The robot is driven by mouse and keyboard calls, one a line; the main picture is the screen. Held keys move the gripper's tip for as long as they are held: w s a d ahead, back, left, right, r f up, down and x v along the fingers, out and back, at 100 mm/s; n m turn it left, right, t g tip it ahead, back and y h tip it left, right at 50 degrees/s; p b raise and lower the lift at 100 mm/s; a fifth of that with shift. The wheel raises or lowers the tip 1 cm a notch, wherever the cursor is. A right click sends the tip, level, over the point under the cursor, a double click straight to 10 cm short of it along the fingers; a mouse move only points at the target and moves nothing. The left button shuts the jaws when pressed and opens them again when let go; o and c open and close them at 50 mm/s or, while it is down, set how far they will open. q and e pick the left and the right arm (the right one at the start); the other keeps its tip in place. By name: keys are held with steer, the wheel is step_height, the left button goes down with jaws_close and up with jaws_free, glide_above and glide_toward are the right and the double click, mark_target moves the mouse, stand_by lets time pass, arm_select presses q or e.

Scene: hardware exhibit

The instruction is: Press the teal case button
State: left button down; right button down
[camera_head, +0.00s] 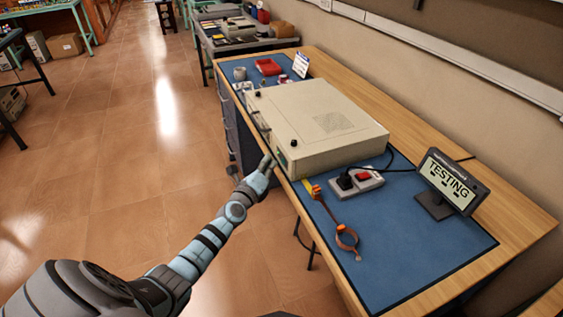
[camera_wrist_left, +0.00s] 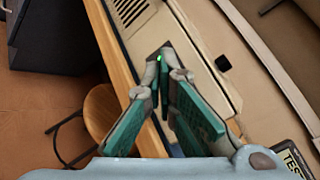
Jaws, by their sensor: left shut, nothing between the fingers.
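A beige computer case (camera_head: 315,125) lies flat on the blue mat of the workbench; it also shows in the left wrist view (camera_wrist_left: 205,75). My left gripper (camera_head: 268,160) is shut and empty, at the near front corner of the case. In the left wrist view its green-padded fingers (camera_wrist_left: 165,56) come together at a dark recess in the case front. A small bright green spot (camera_wrist_left: 160,58) shows at the fingertips, largely covered by them. A dark greenish patch (camera_head: 282,158) shows on the case front beside the gripper. I cannot tell whether the fingertips touch the button. My right gripper is not in view.
A power strip (camera_head: 356,183) with a red switch, an orange strap tool (camera_head: 346,238) and a display reading TESTING (camera_head: 448,184) stand right of the case. A mug (camera_head: 240,73) and a red box (camera_head: 268,66) sit behind it. Floor (camera_head: 110,150) to the left is clear.

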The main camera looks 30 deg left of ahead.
arm_select(q)
steer(key=shift+s+a, duration=0.75)
steer(key=shift+s, duration=0.3)
steer(key=shift+s+a, duration=0.7)
steer(key=shift+s, duration=0.3)
steer(key=s+f+n+g, duration=0.3)
steer(key=s+f+n, duration=0.2)
steer(key=f, duration=0.3)
steer(key=s+f+n+g+y, duration=0.1)
steer(key=s+f+n+g, duration=0.1)
steer(key=s+f+n, duration=0.45)
steer(key=s+f+n+g, duration=0.3)
steer(key=f+n, duration=0.1)
steer(key=f, duration=0.6)
steer(key=s+d+f+n+g+h, duration=0.1)
steer(key=s+d+f, duration=0.4)
steer(key=s, duration=0.6)
steer(key=s+d+f+n+g+h, duration=0.1)
steer(key=s+d+f+n+g, duration=0.3)
steer(key=s, duration=0.7)
steer(key=s+d+f+n+g+h+p, duration=0.1)
steer(key=s+d+f, duration=0.5)
steer(key=s, duration=0.6)
steer(key=shift+d+f+n+g, duration=0.4)
steer(key=shift+d+n+g, duration=0.4)
steer(key=shift+n, duration=0.35)
